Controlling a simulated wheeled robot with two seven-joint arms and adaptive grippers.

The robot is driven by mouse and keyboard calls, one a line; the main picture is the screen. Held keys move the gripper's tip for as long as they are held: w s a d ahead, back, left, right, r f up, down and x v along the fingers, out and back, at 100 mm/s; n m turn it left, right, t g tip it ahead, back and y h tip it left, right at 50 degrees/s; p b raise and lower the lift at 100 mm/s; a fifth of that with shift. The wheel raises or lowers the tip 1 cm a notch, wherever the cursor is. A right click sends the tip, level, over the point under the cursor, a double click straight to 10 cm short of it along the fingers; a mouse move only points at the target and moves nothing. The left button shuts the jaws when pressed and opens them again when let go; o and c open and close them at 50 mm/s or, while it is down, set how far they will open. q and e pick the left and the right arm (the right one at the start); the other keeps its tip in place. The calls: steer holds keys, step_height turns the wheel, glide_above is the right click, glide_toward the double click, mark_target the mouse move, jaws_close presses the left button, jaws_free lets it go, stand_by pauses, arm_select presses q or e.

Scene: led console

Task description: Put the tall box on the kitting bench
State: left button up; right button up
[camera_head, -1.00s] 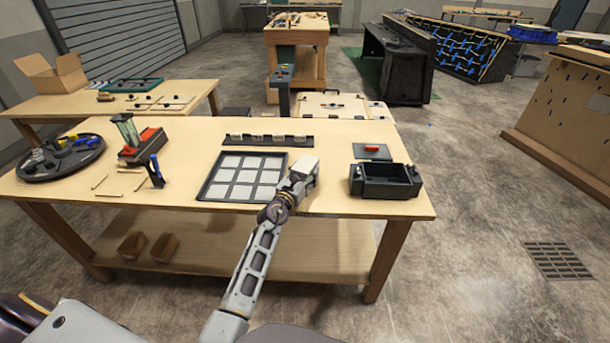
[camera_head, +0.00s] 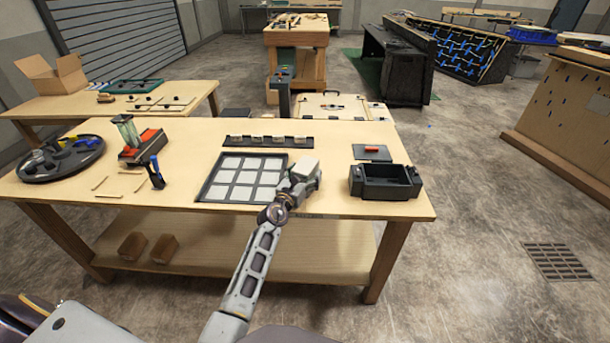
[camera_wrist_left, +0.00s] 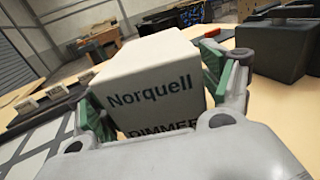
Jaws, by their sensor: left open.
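A white box (camera_wrist_left: 155,85) printed "Norquell" and "DIMMER" stands upright between the green-padded fingers of my left gripper (camera_wrist_left: 160,105) in the left wrist view. The fingers are open, one on each side of it. In the head view the white box (camera_head: 304,168) is at my left gripper (camera_head: 301,181), over the right part of the near wooden bench (camera_head: 330,140), just right of the grid tray. Its bottom is hidden by the gripper, so contact with the bench cannot be told. My right gripper is not in view.
A dark tray with white squares (camera_head: 205,192) lies left of the gripper. A black open bin (camera_head: 386,194) stands to the right. A dark rack with small white blocks (camera_head: 228,141) is behind. A round dark tray (camera_head: 30,177) is at far left.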

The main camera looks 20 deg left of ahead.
arm_select(q)
steer(key=shift+s, duration=0.3)
steer(key=shift+s+a, duration=0.15)
steer(key=shift+s, duration=0.85)
steer(key=shift+s+a, duration=0.15)
steer(key=shift+s, duration=1.15)
steer(key=shift+s+a, duration=0.15)
steer(key=shift+s, duration=1.15)
steer(key=shift+s+a, duration=0.1)
steer(key=shift+s, duration=1.55)
steer(key=shift+s+a, duration=0.1)
steer(key=shift+s, duration=0.3)
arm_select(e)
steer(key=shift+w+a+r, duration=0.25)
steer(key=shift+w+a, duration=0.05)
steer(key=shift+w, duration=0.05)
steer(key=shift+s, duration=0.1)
